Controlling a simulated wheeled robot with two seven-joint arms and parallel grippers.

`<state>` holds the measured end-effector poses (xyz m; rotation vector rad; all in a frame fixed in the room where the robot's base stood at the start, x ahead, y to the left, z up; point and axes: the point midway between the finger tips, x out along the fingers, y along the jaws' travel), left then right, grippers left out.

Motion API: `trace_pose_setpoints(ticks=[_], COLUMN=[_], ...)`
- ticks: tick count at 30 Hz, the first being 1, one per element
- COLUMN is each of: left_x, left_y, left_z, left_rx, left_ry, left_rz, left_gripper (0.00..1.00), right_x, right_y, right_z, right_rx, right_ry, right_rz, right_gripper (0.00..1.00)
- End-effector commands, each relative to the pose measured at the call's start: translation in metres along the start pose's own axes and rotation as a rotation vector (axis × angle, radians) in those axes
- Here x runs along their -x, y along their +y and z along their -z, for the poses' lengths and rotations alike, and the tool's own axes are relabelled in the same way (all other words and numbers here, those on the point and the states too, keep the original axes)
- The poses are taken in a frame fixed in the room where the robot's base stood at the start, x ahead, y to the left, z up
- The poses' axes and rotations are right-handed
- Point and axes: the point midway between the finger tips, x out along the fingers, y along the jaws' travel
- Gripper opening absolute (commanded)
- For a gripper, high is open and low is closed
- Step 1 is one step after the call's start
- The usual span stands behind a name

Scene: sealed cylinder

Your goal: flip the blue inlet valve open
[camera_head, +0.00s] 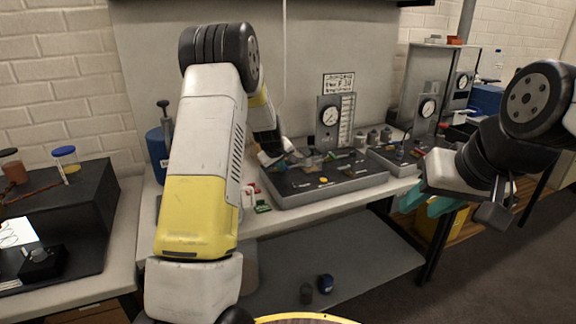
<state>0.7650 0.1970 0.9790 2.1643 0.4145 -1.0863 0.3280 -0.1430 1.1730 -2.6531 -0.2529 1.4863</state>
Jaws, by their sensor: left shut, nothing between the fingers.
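A grey bench unit (330,182) with a round gauge (330,116) on its back plate stands on the white table. My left gripper (272,158) is shut and empty, low over the left end of this unit. The blue inlet valve cannot be made out; that end of the unit is partly hidden by my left gripper and forearm. I cannot tell whether the fingers touch anything. My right gripper (430,203) has teal fingers spread apart. It is empty, in front of the table's right side and away from the unit.
A second unit with a gauge (428,108) stands further right. A blue cylinder (156,152) is behind my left arm. Small red and green pieces (262,207) lie by the unit's left front corner. A black case (75,215) is at left. A lower shelf (345,262) holds small dark containers.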

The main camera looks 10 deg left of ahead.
Motion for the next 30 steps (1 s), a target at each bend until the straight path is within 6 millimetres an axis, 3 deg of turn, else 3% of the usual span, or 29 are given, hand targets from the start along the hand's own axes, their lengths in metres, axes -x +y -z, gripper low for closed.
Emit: trace_pose_setpoints(ticks=[21, 30], left_x=[-0.006, -0.012], left_y=[0.020, 0.032], left_z=[-0.009, -0.012], left_rx=[0.111, 0.289], left_ry=[0.059, 0.161], left_rz=[0.061, 0.160], left_gripper=[0.00, 0.00], right_x=[0.000, 0.000], right_y=[0.000, 0.000], right_z=[0.000, 0.000], right_rx=[0.000, 0.000], right_ry=[0.000, 0.000], right_rz=[0.000, 0.000], right_gripper=[0.36, 0.36])
